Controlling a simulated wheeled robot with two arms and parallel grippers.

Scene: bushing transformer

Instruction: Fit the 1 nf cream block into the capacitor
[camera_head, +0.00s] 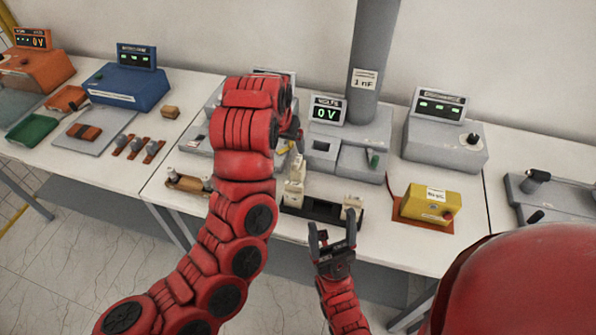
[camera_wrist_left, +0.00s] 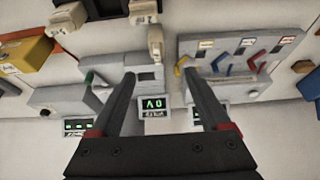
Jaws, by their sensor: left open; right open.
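The capacitor is a grey machine (camera_head: 345,150) with a tall grey column marked "1 nF" and a "0 V" display; its display also shows upside down in the left wrist view (camera_wrist_left: 153,104). Cream blocks stand at the right end (camera_head: 352,207) and left part (camera_head: 293,195) of a black tray (camera_head: 322,210). Another cream block (camera_wrist_left: 155,42) stands between tray and machine; block labels are too small to read. My left gripper (camera_wrist_left: 155,85) is open and empty above the machine, largely hidden by its arm in the head view. My right gripper (camera_head: 330,236) is open and empty, before the tray.
A yellow box (camera_head: 430,203) on an orange mat stands right of the tray. A wooden holder (camera_head: 188,182) lies to the left. Blue (camera_head: 128,85) and orange (camera_head: 38,70) machines fill the left table.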

